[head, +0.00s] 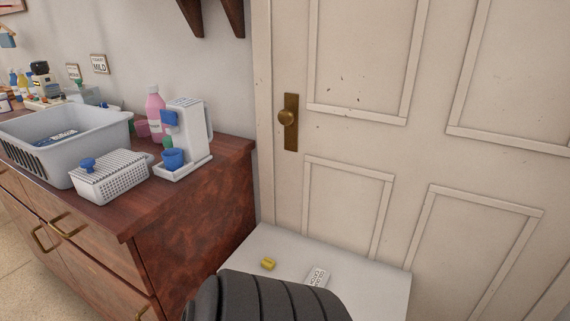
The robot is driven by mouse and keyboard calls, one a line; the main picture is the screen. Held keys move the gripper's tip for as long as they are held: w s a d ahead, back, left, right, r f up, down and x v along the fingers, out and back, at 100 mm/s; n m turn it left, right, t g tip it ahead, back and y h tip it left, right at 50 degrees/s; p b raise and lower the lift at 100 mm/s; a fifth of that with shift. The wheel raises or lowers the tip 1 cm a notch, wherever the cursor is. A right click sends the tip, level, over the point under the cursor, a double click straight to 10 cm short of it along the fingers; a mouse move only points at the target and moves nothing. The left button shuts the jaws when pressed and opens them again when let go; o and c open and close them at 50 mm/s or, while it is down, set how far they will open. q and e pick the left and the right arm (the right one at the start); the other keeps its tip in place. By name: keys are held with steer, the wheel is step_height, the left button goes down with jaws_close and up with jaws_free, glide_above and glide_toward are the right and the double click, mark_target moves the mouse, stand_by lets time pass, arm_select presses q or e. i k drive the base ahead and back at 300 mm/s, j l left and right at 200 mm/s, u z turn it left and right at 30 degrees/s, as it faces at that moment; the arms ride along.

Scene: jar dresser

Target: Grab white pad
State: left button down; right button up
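A small white block or pad (317,278) with dark lettering lies on a low white table (375,276) in front of the door, at the lower middle of the head view. It lies flat, and its lower end is close to a black ribbed part that looks like my own arm. A small yellow object (268,264) lies to its left on the same table. Neither of my grippers can be seen, so their fingers and anything in them are hidden.
A wooden dresser (210,215) stands at left. It carries a grey basket (100,135), a white perforated box (125,181), a white dispenser (190,135) and a pink bottle (155,113). A closed door (350,135) with a brass knob stands behind the white table.

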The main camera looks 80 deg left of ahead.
mark_target(318, 276)
steer(key=j+u, duration=0.1)
steer(key=u, duration=2.3)
